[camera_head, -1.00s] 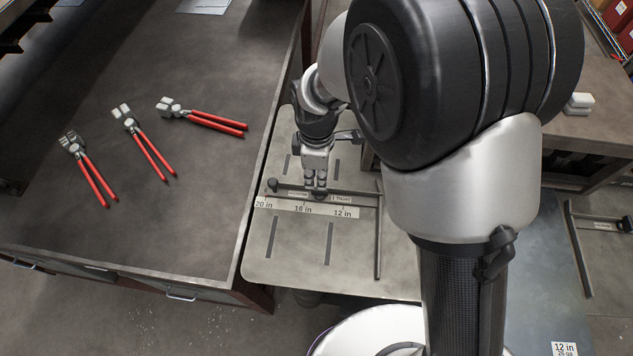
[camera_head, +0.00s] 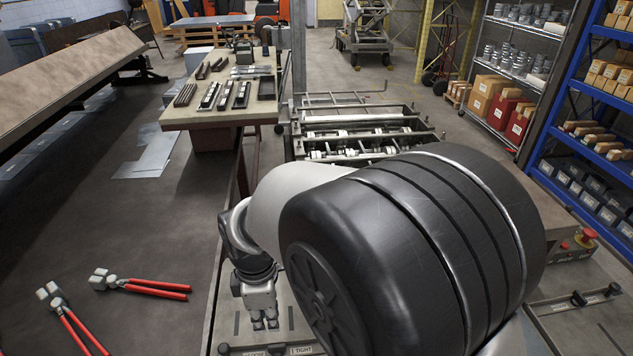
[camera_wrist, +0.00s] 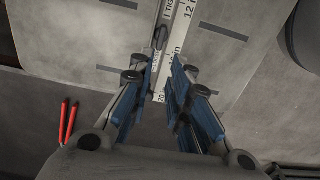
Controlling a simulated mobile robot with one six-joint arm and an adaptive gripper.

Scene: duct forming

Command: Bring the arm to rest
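My gripper (camera_head: 265,326) points down over the grey plate beside the dark bench, with my large arm joints filling the lower middle of the head view. In the wrist view, the two blue-padded fingers of my gripper (camera_wrist: 163,75) stand apart with nothing held between them. Below them lie a dark gauge bar (camera_wrist: 160,38) and a white inch scale (camera_wrist: 182,35) on the plate. In the head view, only part of the bar (camera_head: 240,349) shows at the bottom edge, and my arm hides much of the plate.
Red-handled pliers (camera_head: 145,287) lie on the dark bench (camera_head: 110,230) at left. A tool table (camera_head: 220,115) and a roller machine (camera_head: 360,130) stand beyond. A control box with a red button (camera_head: 588,237) is at right, before blue shelving (camera_head: 575,95).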

